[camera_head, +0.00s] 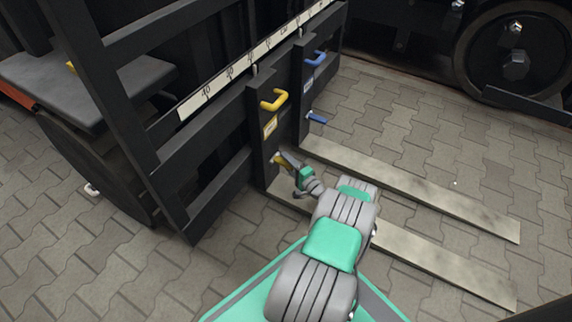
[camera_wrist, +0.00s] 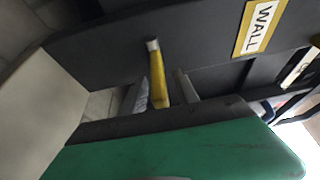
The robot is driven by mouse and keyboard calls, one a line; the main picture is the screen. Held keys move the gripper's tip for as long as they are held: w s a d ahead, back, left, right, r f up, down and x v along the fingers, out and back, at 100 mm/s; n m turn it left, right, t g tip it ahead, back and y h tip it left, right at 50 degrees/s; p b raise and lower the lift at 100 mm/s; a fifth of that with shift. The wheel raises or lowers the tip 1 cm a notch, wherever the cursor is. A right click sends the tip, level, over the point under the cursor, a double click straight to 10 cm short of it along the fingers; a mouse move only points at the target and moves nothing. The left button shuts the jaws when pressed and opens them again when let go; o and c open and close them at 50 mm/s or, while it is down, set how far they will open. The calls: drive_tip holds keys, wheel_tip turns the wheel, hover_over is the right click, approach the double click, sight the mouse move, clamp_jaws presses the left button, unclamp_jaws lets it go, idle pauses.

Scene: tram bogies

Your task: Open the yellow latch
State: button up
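The yellow latch (camera_wrist: 158,78) is a short flat lever low on a dark fork carriage upright. In the wrist view it reaches down between the two fingers of my gripper (camera_wrist: 163,92). The fingers stand on either side of it, with a visible gap on the right, so the gripper looks open around it. In the head view the latch (camera_head: 278,160) shows as a small yellow bit at the tip of my gripper (camera_head: 286,159), which partly hides it. Whether a finger touches it, I cannot tell.
Above the latch are a yellow handle (camera_head: 274,100) and a label (camera_wrist: 259,26) reading "WALL". A blue handle (camera_head: 316,58) and blue latch (camera_head: 317,118) are on the neighbouring upright. Two long forks (camera_head: 420,190) lie low over the paving. Open paving (camera_head: 450,140) is at right.

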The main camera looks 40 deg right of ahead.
clamp_jaws()
idle(0.3)
idle(1.1)
